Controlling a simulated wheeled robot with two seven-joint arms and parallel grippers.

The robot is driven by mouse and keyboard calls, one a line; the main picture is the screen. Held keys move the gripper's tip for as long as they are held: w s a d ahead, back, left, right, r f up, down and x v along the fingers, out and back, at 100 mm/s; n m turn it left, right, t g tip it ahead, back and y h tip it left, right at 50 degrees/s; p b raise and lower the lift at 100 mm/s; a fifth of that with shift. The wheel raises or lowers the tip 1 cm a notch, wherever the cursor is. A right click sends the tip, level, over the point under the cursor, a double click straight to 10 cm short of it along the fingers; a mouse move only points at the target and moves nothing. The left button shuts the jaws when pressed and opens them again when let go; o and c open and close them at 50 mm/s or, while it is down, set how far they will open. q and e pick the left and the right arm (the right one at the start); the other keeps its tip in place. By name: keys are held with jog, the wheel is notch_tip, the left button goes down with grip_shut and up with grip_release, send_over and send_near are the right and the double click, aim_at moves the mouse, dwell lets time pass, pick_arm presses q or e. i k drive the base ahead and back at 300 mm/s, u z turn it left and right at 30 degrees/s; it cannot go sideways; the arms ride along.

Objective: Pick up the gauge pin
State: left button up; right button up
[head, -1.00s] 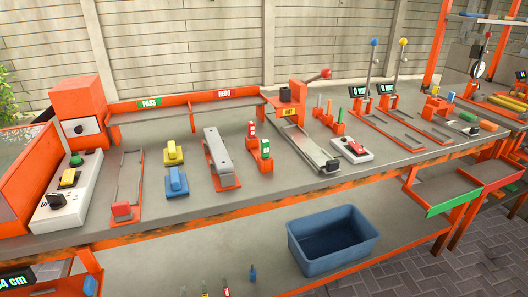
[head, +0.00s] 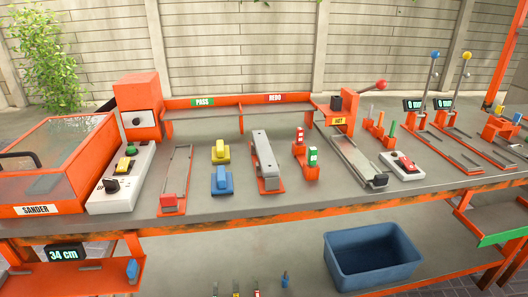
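I cannot tell for sure which piece is the gauge pin. Upright pins stand in an orange holder on the bench right of the hot station: an orange pin (head: 380,120) and a green pin (head: 390,129), with a thin grey one behind. Small slim tools, one with a blue handle (head: 285,279), show at the bottom edge on the lower shelf. Neither of my grippers is in view.
A blue bin (head: 372,262) sits on the lower shelf. The sander (head: 50,165) stands at the left of the bench. Yellow (head: 220,152) and blue (head: 221,181) blocks lie mid-bench. The pass and redo rack (head: 238,101) lines the back.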

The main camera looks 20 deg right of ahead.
aim_at(312, 151)
jog(key=u, duration=0.1)
jog(key=k, duration=1.05)
jog(key=z, duration=1.2)
jog(key=i, duration=0.7)
jog(key=u, duration=0.05)
